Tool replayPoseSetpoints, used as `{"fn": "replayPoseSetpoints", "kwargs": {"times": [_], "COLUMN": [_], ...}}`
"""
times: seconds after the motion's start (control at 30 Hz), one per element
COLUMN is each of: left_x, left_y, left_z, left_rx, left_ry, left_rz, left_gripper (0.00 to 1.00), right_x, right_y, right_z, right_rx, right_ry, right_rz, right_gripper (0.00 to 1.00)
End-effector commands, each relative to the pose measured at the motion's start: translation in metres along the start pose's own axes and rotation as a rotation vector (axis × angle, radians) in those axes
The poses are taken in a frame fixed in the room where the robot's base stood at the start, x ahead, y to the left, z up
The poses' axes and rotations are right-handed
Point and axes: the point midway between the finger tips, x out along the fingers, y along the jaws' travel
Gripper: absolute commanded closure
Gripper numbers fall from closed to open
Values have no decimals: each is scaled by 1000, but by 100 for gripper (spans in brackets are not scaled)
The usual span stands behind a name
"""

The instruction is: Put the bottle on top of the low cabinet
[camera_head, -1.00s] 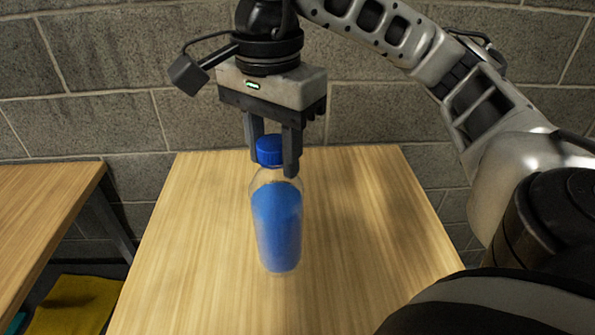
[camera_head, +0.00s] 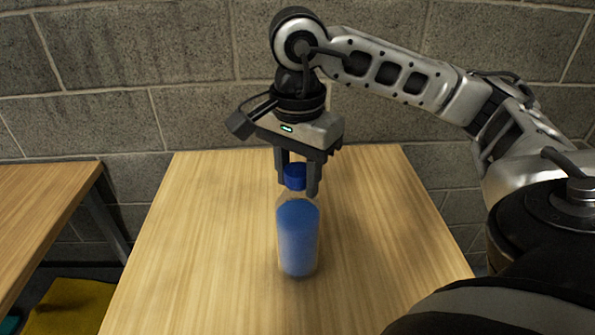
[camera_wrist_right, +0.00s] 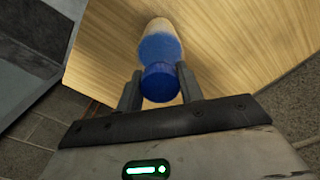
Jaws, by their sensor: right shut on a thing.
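A clear bottle with blue contents and a blue cap (camera_head: 298,240) is upright over the wooden top in front of me. My right gripper (camera_head: 299,188) comes from above and is shut on the bottle at its cap and neck. I cannot tell for sure whether the bottle's base touches the wood. In the right wrist view the blue cap of the bottle (camera_wrist_right: 160,82) sits between the two fingers of the right gripper (camera_wrist_right: 160,88). My left gripper is not in view. No low cabinet can be made out for certain.
The wooden table top (camera_head: 200,240) is otherwise bare. Another wooden table (camera_head: 35,215) stands at the left, with a gap between. A yellow item (camera_head: 70,305) lies low in that gap. A grey block wall (camera_head: 170,70) closes the back.

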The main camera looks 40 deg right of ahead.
Motion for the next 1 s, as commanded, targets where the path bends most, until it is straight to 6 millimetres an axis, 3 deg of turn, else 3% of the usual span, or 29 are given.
{"fn": "replayPoseSetpoints", "kwargs": {"times": [0.2,0.23,0.3,0.7,0.83,1.0], "left_x": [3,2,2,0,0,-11], "left_y": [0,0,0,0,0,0], "left_z": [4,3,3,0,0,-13], "left_rx": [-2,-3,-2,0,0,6], "left_ry": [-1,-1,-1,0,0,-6], "left_rz": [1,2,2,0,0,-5], "left_gripper": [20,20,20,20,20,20], "right_x": [3,3,2,-7,-29,-74], "right_y": [0,0,0,-1,-1,-1], "right_z": [0,0,0,0,1,0], "right_rx": [0,0,0,0,-2,2], "right_ry": [0,-1,-1,-2,-2,1], "right_rz": [-3,0,0,-3,-7,-7], "right_gripper": [100,57,41,41,41,41]}}
